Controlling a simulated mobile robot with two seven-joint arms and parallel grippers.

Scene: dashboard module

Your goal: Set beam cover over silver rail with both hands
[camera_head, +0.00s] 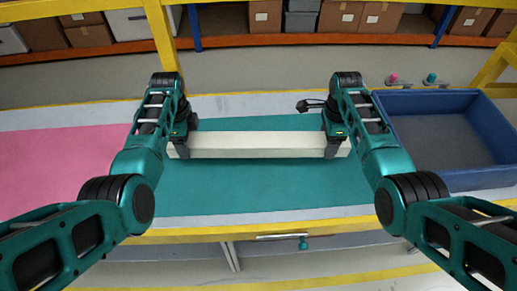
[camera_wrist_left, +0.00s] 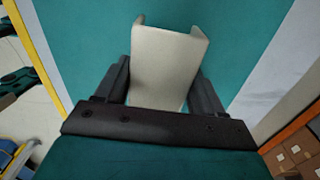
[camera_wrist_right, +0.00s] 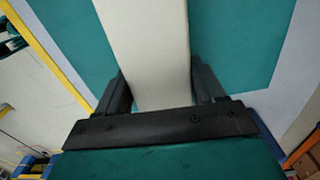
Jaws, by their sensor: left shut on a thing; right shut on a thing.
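The beam cover (camera_head: 258,145) is a long cream channel lying left to right above the teal mat. My left gripper (camera_head: 182,150) is shut across its left part, and my right gripper (camera_head: 333,150) is shut across its right part. In the left wrist view the cover (camera_wrist_left: 163,68) sits between the two fingers, and its end shows raised side edges. In the right wrist view the cover (camera_wrist_right: 150,50) runs between the fingers and out of the top of the picture. I cannot tell whether it touches the mat. No silver rail shows; anything under the cover is hidden.
The teal mat (camera_head: 250,190) is clear in front of the cover. A pink mat (camera_head: 60,160) is at the left. A blue bin (camera_head: 440,135) stands at the right. A pink knob (camera_head: 394,79) and a teal knob (camera_head: 432,79) lie behind it. Shelves with boxes stand at the back.

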